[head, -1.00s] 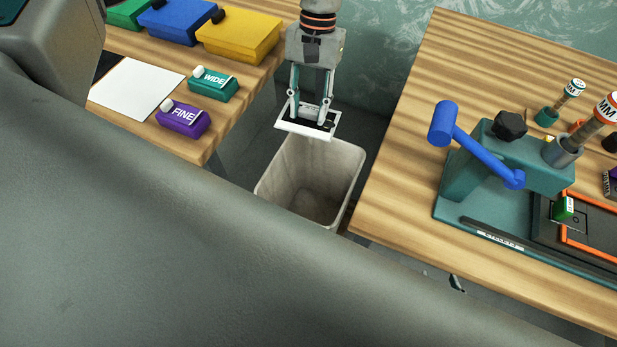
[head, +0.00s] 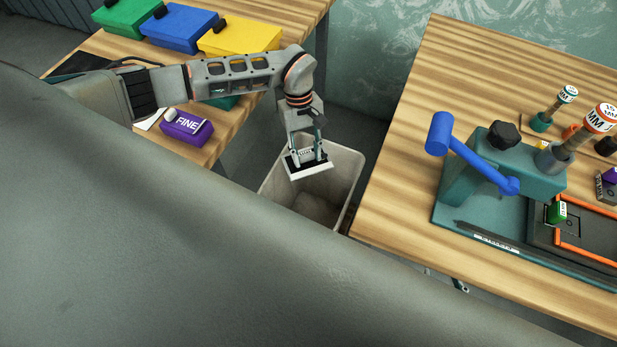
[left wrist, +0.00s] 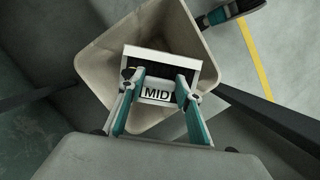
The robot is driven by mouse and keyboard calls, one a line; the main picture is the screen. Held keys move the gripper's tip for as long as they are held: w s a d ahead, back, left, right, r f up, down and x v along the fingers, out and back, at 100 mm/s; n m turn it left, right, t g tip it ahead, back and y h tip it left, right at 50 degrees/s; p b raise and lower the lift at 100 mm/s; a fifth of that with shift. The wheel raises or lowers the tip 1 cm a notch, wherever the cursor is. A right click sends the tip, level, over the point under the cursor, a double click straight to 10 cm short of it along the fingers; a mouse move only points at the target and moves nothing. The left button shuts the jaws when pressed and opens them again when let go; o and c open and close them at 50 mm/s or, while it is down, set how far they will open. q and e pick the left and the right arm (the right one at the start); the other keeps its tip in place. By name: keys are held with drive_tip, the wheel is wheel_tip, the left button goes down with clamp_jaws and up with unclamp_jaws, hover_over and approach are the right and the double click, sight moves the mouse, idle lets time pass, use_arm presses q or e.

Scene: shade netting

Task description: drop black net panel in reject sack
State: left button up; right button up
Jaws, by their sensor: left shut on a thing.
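The net panel (head: 312,172) is a small black piece with a white edge. My left gripper (head: 308,155) is shut on it and holds it over the mouth of the reject sack (head: 351,175), an open beige bin-like container between the two tables. In the left wrist view the panel (left wrist: 189,62) shows a white frame and a "MID" label between the fingers (left wrist: 157,95), with the sack's rim (left wrist: 93,63) around and below it. I cannot tell exactly how far the panel is above the rim.
The left table (head: 216,143) carries green, blue and yellow boxes (head: 238,36) and a purple "FINE" block (head: 187,127). The right table (head: 395,190) holds a teal press (head: 520,165) with a blue lever. Table edges flank the sack closely.

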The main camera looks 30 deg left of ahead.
sight(307, 163)
use_arm(q)
drive_tip(key=shift+f+b, duration=1.2)
drive_tip(key=shift+f, duration=1.15)
use_arm(e)
drive_tip(key=shift+s+f, duration=0.2)
drive_tip(key=shift+f, duration=0.8)
drive_tip(key=shift+s+f, duration=0.2)
drive_tip(key=shift+f, duration=0.75)
use_arm(q)
drive_tip(key=o, duration=1.1)
drive_tip(key=shift+o, duration=0.2)
use_arm(e)
drive_tip(key=shift+r, duration=0.1)
use_arm(q)
drive_tip(key=shift+r, duration=0.15)
drive_tip(key=v, duration=1.1)
drive_tip(key=shift+w+a+r, duration=0.1)
drive_tip(key=shift+r, duration=0.3)
